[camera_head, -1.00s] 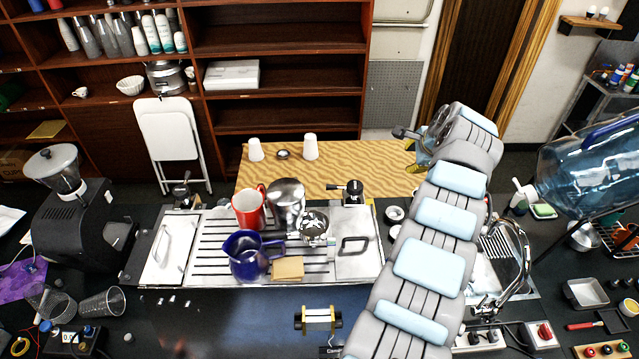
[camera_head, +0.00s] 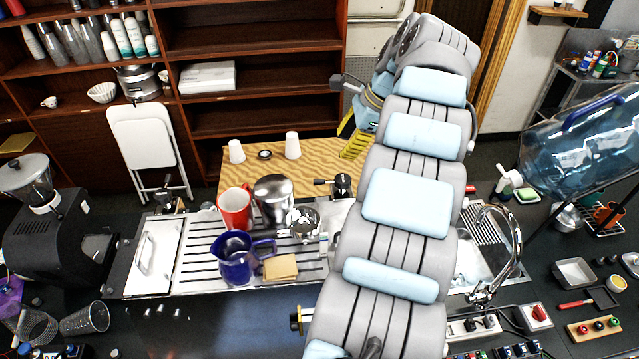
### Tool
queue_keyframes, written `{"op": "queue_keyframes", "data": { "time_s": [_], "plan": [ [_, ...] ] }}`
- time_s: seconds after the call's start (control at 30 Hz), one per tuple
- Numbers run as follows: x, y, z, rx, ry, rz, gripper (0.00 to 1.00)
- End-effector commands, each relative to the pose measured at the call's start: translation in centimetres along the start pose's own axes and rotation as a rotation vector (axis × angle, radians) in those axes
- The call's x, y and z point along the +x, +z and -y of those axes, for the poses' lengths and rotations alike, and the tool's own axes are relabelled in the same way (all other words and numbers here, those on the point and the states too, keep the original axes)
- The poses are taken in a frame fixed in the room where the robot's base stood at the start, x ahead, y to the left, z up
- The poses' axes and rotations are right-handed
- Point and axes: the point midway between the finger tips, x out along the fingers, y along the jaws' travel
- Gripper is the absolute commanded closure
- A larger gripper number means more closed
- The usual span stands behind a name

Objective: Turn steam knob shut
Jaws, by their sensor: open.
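The espresso machine (camera_head: 140,265) has a slotted steel top. A black-handled fitting (camera_head: 342,184) stands at its back right and another dark fitting (camera_head: 170,197) at its back left; I cannot tell for certain which is the steam knob. My gripper (camera_head: 347,141) has yellow fingers, open and empty. In the picture it is just above the back-right fitting, over the wooden table behind the machine, apart from the fitting. My grey and pale-blue arm covers the right end of the machine.
A red mug (camera_head: 235,208), a steel pitcher (camera_head: 272,200), a blue jug (camera_head: 235,262) and a sponge (camera_head: 281,267) crowd the machine top. Two white cups (camera_head: 292,146) stand on the wooden table (camera_head: 237,181). A sink tap (camera_head: 507,245) and a large water bottle (camera_head: 590,140) are on the right.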

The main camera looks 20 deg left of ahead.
Motion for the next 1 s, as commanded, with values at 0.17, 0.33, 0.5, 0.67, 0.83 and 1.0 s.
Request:
{"op": "queue_keyframes", "data": {
  "time_s": [0.17, 0.33, 0.5, 0.67, 0.83, 1.0],
  "plan": [
    [2.8, -0.2, -0.1, -0.001, -0.001, -0.001, 0.58],
    [3.6, -0.1, 0.2, -0.002, -0.003, -0.003, 0.58],
    [4.9, -0.1, 0.1, -0.002, 0.001, -0.002, 0.58],
    [5.8, 0.0, 0.0, -0.003, -0.003, 0.000, 0.58],
    [7.8, 0.0, 0.0, -0.001, 0.001, 0.001, 0.58],
    [10.0, 0.0, 0.0, 0.000, 0.002, 0.001, 0.58]
  ]
}}
